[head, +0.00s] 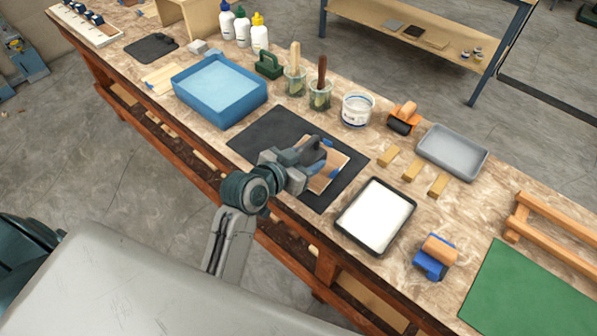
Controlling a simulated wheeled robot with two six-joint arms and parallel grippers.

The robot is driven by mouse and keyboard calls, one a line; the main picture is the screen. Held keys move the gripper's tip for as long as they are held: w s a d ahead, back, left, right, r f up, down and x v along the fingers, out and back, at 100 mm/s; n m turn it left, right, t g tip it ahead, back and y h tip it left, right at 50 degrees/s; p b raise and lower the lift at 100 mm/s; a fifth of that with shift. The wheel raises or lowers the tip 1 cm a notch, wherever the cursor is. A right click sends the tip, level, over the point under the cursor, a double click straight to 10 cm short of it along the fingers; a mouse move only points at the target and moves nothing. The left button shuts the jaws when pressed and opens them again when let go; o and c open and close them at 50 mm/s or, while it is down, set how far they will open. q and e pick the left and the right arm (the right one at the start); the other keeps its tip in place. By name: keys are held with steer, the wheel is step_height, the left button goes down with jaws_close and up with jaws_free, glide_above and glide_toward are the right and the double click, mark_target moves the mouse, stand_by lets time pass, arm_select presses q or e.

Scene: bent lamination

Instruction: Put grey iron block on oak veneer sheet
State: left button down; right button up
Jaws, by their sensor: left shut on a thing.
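My left gripper (306,157) is shut on the dark grey iron block (313,147), whose lower part is partly hidden by the gripper. The block is over the oak veneer sheet (339,162), a light brown piece with blue strips at its edges, lying on a black mat (258,136). I cannot tell whether the block touches the sheet or hangs just above it. My right gripper is not in view.
A blue tub (178,87) and a green handled block (269,65) stand behind left. A black-rimmed tray of white liquid (343,217), wooden blocks (411,171) and a grey tray (481,160) lie right. Brush jars (320,97) and a white tub (357,110) stand behind.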

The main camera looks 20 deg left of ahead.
mark_target(312, 153)
arm_select(q)
steer(key=w, duration=0.5)
steer(key=shift+a+p, duration=0.15)
steer(key=shift+p, duration=0.2)
steer(key=shift+w+f, duration=0.15)
steer(key=shift+w, duration=0.2)
step_height(312, 153, down, 3)
steer(key=shift+f+p, duration=0.15)
steer(key=shift+p, duration=0.3)
steer(key=shift+f, duration=0.25)
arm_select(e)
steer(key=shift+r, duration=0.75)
arm_select(q)
steer(key=shift+f+b, duration=0.3)
steer(key=shift+f, duration=0.15)
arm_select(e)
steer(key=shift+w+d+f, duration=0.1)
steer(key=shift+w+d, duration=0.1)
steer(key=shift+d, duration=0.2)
arm_select(q)
steer(key=c, duration=0.6)
jaws_free()
steer(key=shift+s+f, duration=0.1)
steer(key=shift+c, duration=0.2)
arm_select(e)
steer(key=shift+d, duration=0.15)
